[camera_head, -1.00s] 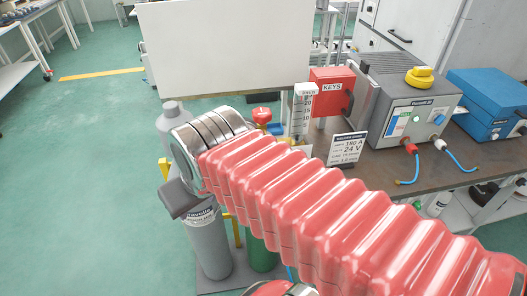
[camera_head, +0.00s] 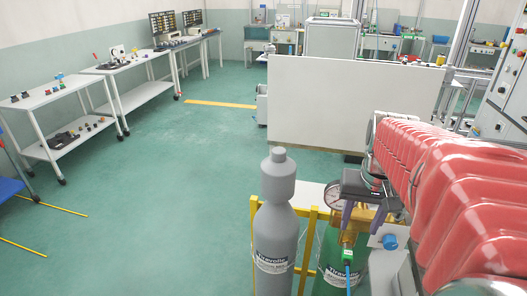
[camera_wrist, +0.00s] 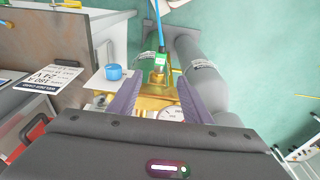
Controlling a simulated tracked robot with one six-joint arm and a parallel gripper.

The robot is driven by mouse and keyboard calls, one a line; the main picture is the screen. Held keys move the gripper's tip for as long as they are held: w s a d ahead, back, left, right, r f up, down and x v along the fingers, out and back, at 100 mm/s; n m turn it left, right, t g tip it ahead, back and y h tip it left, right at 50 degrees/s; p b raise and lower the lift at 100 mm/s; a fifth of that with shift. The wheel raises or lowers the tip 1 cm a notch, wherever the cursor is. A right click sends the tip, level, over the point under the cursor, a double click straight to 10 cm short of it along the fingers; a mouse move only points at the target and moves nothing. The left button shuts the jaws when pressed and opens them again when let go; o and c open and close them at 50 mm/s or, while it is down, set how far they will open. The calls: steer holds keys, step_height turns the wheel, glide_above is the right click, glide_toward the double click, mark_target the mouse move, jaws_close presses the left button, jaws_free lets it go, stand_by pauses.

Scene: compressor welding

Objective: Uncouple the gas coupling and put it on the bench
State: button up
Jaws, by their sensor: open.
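The gas coupling (camera_head: 348,256) is a small green fitting at the end of a blue hose, at the brass regulator (camera_head: 366,217) on the green cylinder. It also shows in the wrist view (camera_wrist: 160,61), upper centre, with the hose running up from it. My gripper (camera_head: 361,232) is open above the regulator. In the wrist view its two purple-grey fingers (camera_wrist: 157,84) stand either side of the brass body, with the coupling just beyond their tips. Nothing is held.
A grey cylinder (camera_head: 273,235) and yellow rack post (camera_head: 307,250) stand left of the regulator. A blue knob (camera_head: 390,241) on a pale plate is close at right. A white panel (camera_head: 350,105) stands behind.

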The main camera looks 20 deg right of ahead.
mark_target(348, 255)
steer(key=f, duration=0.4)
steer(key=w+f, duration=0.1)
steer(key=f, duration=0.4)
steer(key=d+f, duration=0.1)
steer(key=f, duration=0.3)
steer(key=shift+w+f, duration=0.35)
steer(key=shift+w, duration=0.05)
steer(key=shift+c, duration=0.6)
jaws_close()
steer(key=c, duration=0.5)
jaws_free()
jaws_close()
steer(key=shift+s+a, duration=0.15)
steer(key=shift+s, duration=0.15)
